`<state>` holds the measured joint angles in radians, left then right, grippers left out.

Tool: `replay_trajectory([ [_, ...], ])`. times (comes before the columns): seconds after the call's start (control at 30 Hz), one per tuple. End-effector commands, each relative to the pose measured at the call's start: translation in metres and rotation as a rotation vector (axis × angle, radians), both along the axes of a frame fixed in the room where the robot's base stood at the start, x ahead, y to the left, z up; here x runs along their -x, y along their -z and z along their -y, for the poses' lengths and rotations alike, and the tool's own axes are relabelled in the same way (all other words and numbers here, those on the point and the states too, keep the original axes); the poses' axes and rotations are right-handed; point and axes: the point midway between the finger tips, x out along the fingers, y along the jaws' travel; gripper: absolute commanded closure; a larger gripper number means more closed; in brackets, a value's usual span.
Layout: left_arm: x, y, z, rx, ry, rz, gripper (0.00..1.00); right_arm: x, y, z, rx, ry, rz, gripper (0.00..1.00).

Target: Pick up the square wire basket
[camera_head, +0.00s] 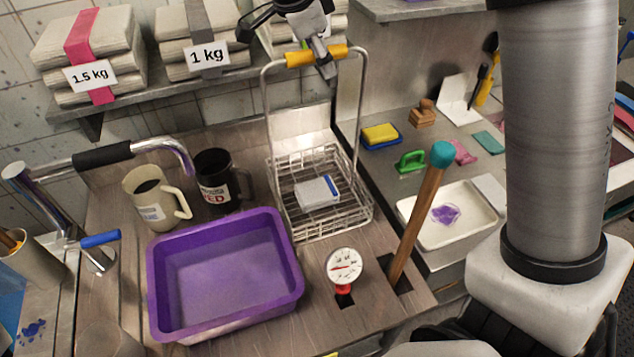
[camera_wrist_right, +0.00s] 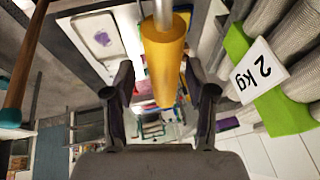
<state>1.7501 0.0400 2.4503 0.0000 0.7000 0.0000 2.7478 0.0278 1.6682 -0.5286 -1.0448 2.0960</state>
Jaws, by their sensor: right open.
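The square wire basket (camera_head: 347,222) stands upright on the counter right of the purple tub, in the head view. Its tall wire loop rises to a yellow grip (camera_head: 300,58) at the top. A white block with a blue edge (camera_head: 317,191) lies inside the basket. My right gripper (camera_head: 318,55) is at the yellow grip, one finger passing in front of it. In the right wrist view the yellow grip (camera_wrist_right: 164,65) lies between the two open fingers, with gaps showing on both sides. My left gripper is not in view.
A purple tub (camera_head: 225,325), two mugs (camera_head: 152,200) and a round dial gauge (camera_head: 343,266) stand near the basket. A wooden stick with a teal end (camera_head: 418,215) stands upright at right. A shelf (camera_head: 150,98) with weighted bundles is behind. A white tray (camera_head: 470,238) is at right.

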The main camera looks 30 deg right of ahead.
Motion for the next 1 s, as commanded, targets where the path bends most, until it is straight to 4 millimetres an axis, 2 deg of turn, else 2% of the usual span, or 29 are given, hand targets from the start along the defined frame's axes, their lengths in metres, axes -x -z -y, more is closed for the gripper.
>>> replay_trajectory([
  [0.53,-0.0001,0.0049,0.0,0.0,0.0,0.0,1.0,-0.0001,0.0039,-0.0001,0.0,0.0,0.0,0.44],
  [0.57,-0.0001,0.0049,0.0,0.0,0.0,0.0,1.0,0.0,0.004,-0.0001,0.0,0.0,0.0,0.51],
  [0.7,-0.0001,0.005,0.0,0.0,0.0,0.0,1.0,0.0,0.0041,-0.0001,0.0,0.0,0.0,1.0],
  [1.0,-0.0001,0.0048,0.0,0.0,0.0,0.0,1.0,0.0,0.0038,-0.0001,0.0,0.0,0.0,1.0],
])
